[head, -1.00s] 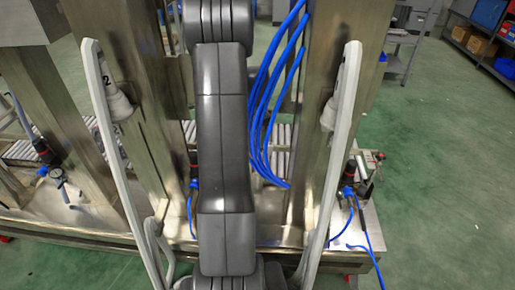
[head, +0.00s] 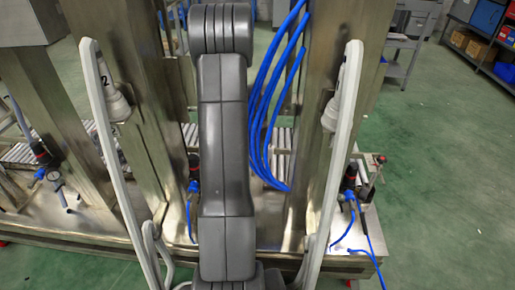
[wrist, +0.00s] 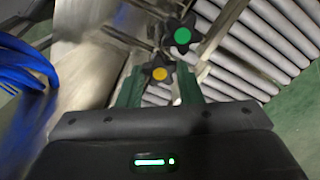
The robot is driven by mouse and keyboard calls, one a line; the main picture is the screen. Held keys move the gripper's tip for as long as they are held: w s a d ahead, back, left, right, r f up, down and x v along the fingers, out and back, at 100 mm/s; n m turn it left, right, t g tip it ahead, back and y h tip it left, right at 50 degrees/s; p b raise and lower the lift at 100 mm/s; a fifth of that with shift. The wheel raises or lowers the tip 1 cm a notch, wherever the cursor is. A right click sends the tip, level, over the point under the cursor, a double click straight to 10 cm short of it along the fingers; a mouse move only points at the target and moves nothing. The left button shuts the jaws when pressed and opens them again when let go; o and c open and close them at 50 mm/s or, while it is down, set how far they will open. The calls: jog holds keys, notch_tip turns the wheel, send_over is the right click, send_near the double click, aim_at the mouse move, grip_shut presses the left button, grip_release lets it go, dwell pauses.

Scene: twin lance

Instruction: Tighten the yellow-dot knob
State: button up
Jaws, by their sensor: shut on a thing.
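In the wrist view, the yellow-dot knob (wrist: 159,74) is a black star-shaped knob with a yellow centre. It lies between the green fingers of my gripper (wrist: 158,81), which is shut on it. A second black star knob with a green dot (wrist: 182,36) sits just beyond it, up and to the right, outside the fingers. In the head view my own arm fills the middle; both knobs and my gripper are hidden there.
Blue hoses (wrist: 22,62) hang at the left of the wrist view, and in the head view (head: 262,110). Conveyor rollers (wrist: 262,50) lie behind the knobs. Steel posts (head: 328,130) stand on either side of my arm. Green floor is open at the right.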

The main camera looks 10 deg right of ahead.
jog(key=shift+m, duration=0.3)
jog(key=shift+r+m+p, duration=0.1)
jog(key=shift+m+p, duration=0.6)
jog(key=shift+m, duration=0.1)
jog(key=shift+m+p, duration=0.65)
jog(key=shift+m, duration=1.15)
jog(key=o, duration=1)
notch_tip(320, 180, up, 14)
jog(key=p, duration=0.3)
jog(key=shift+f, duration=0.2)
